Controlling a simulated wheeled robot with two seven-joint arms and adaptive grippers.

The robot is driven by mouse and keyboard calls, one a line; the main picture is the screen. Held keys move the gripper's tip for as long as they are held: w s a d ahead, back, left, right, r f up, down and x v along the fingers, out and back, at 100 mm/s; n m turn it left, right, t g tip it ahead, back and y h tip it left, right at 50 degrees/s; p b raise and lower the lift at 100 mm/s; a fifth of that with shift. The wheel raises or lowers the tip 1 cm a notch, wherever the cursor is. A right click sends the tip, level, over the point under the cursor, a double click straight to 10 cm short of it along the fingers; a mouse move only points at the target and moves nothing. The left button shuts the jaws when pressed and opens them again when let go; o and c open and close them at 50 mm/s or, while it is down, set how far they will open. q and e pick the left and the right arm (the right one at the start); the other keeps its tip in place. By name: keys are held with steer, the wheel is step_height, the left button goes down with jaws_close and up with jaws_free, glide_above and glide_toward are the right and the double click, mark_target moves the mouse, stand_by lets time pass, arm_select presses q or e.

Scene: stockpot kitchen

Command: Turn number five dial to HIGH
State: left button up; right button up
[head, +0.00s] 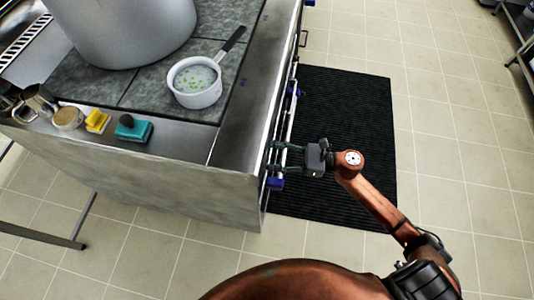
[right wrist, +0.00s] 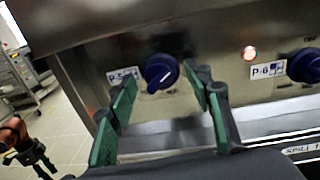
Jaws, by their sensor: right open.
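The number five dial (right wrist: 162,72) is a round dark-blue knob with a pale pointer line, beside a label reading P-5 (right wrist: 122,75) on the steel front panel. My right gripper (right wrist: 165,105) is open, with one green-padded finger on each side of the dial in the right wrist view. Whether the fingers touch it, I cannot tell. In the head view the right gripper (head: 279,160) is at the stove's front edge, and the dial there is not clearly made out.
A white saucepan (head: 195,82) and a large stockpot (head: 125,30) stand on the stove. A black mat (head: 350,110) lies on the floor.

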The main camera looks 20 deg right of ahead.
steer(key=shift+w+a, duration=0.2)
steer(key=shift+a, duration=0.15)
steer(key=shift+c, duration=0.4)
steer(key=c, duration=1.1)
steer(key=shift+o, duration=0.2)
